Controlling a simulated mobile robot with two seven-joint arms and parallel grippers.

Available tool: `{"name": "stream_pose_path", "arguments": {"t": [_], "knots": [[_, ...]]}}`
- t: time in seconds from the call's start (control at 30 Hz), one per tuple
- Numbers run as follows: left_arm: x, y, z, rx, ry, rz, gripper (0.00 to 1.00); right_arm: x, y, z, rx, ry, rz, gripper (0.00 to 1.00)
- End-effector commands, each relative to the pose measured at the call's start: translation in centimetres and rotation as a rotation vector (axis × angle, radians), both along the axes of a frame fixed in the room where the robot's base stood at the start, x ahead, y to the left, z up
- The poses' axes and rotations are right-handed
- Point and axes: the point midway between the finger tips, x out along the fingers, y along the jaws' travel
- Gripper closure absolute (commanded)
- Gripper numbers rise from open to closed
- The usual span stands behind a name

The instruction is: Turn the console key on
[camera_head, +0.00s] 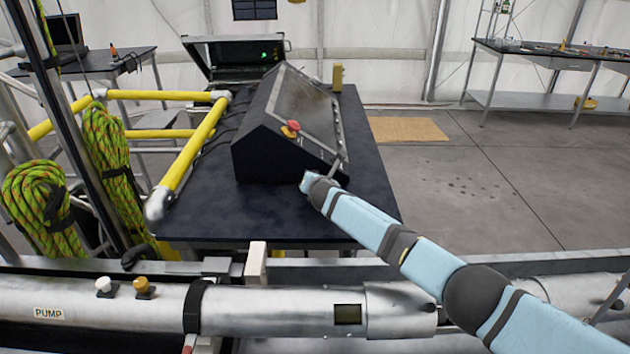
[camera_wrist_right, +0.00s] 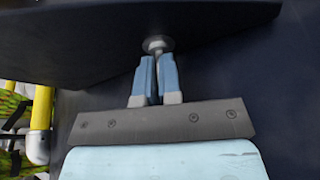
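The black console (camera_head: 262,135) with a sloped panel and a red button stands on a dark table in the head view. In the right wrist view the key (camera_wrist_right: 157,45) is a small metallic piece with a round collar on the console's dark face. My right gripper (camera_wrist_right: 157,62) is at the key, its two blue fingers close together with the key's stem between their tips. In the head view my right gripper (camera_head: 307,182) is at the console's lower near edge, and the key cannot be made out there. My left gripper is not in view.
A yellow railing (camera_head: 195,145) runs along the table's left side, with green rope coils (camera_head: 45,205) beyond. A silver pump tube (camera_head: 265,308) crosses the foreground. An open black case (camera_head: 235,60) sits behind the console. The dark table (camera_head: 375,195) is bare right of the console.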

Motion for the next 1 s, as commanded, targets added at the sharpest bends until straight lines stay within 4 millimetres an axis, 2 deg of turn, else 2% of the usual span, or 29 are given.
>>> {"name": "stream_pose_path", "arguments": {"t": [0.4,0.9,1.0], "knots": [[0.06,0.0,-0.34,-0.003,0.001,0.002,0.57,-0.01,-0.15,-0.14,0.187,0.0,0.0,1.0],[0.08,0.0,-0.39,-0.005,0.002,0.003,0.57,-0.01,-0.15,-0.12,0.21,0.0,0.0,1.0],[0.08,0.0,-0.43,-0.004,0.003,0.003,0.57,-0.01,-0.15,-0.12,0.21,0.0,0.0,0.77]]}}
